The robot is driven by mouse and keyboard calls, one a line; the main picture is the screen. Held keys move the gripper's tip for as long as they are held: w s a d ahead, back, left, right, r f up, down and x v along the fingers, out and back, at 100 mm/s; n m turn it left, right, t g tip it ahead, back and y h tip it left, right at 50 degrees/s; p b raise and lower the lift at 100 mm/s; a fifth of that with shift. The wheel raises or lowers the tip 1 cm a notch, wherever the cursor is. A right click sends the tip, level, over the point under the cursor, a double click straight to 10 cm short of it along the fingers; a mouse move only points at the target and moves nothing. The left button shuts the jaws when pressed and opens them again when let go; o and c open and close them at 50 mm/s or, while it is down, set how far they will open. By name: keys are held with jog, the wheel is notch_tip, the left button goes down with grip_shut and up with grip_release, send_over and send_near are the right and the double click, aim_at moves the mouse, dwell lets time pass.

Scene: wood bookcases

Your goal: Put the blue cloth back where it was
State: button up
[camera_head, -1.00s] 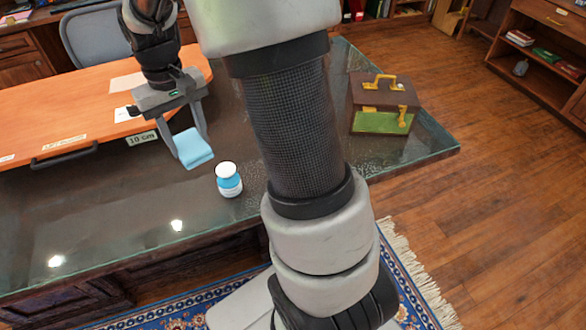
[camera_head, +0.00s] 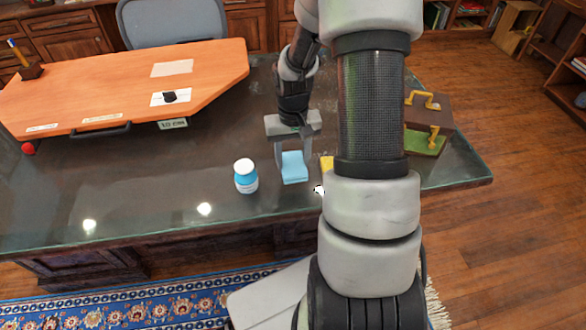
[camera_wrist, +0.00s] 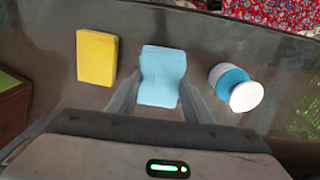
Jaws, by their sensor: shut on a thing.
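The blue cloth (camera_head: 293,168) is a small light-blue folded piece, between the fingers of my gripper (camera_head: 292,160). In the wrist view the cloth (camera_wrist: 162,72) stands out past the fingertips (camera_wrist: 160,98), with one finger on each side. My gripper is shut on it. It is over the dark glass desktop, between a white and blue bottle (camera_head: 246,176) and a yellow block (camera_head: 327,163). I cannot tell whether the cloth touches the glass. My arm hides much of the yellow block in the head view; the whole block (camera_wrist: 97,57) shows in the wrist view.
An orange board (camera_head: 120,85) with papers lies on the desk's left. A brown and green box (camera_head: 432,115) with yellow handles stands at the right, partly behind my arm. A small black and white item (camera_head: 319,189) is near the front edge. Glass left of the bottle is clear.

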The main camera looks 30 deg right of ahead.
aim_at(293, 163)
jog(key=shift+f, duration=1.7)
jog(key=shift+f+b, duration=0.2)
jog(key=shift+b, duration=0.2)
jog(key=o, duration=1)
notch_tip(293, 163, up, 12)
jog(key=shift+r+p, duration=0.2)
jog(key=shift+p, duration=0.9)
